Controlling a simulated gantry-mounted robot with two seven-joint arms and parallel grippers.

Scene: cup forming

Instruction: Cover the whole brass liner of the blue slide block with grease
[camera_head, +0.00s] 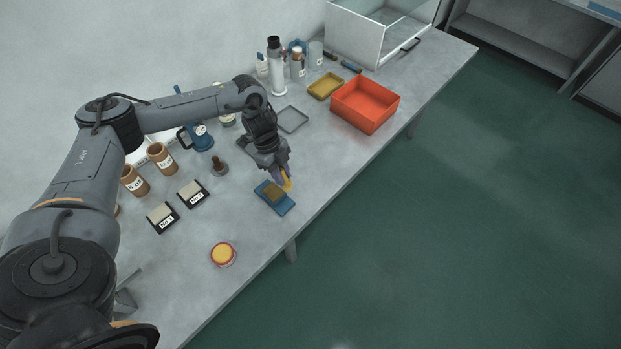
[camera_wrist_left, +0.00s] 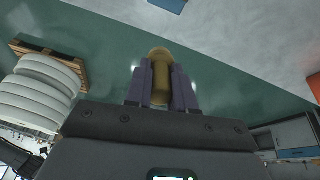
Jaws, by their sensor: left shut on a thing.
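The blue slide block (camera_head: 287,206) lies on the grey table near its front edge. Its brass liner (camera_head: 272,191) shows as a brownish-yellow patch on top; how much grease is on it is too small to tell. My left gripper (camera_head: 281,176) is over the block's far right side, shut on a yellow tool with a rounded end (camera_head: 287,185). In the left wrist view the tool (camera_wrist_left: 160,72) stands between the two purple fingers. Whether its tip touches the liner I cannot tell. A round tin with yellow content (camera_head: 223,253) stands nearer the front left. My right gripper is not in view.
Two labelled black-and-beige blocks (camera_head: 193,193) and brown jars (camera_head: 161,157) stand left of the slide block. A grey tray (camera_head: 292,119), a yellow tray (camera_head: 325,86) and an orange bin (camera_head: 365,104) lie farther back. The table between slide block and tin is clear.

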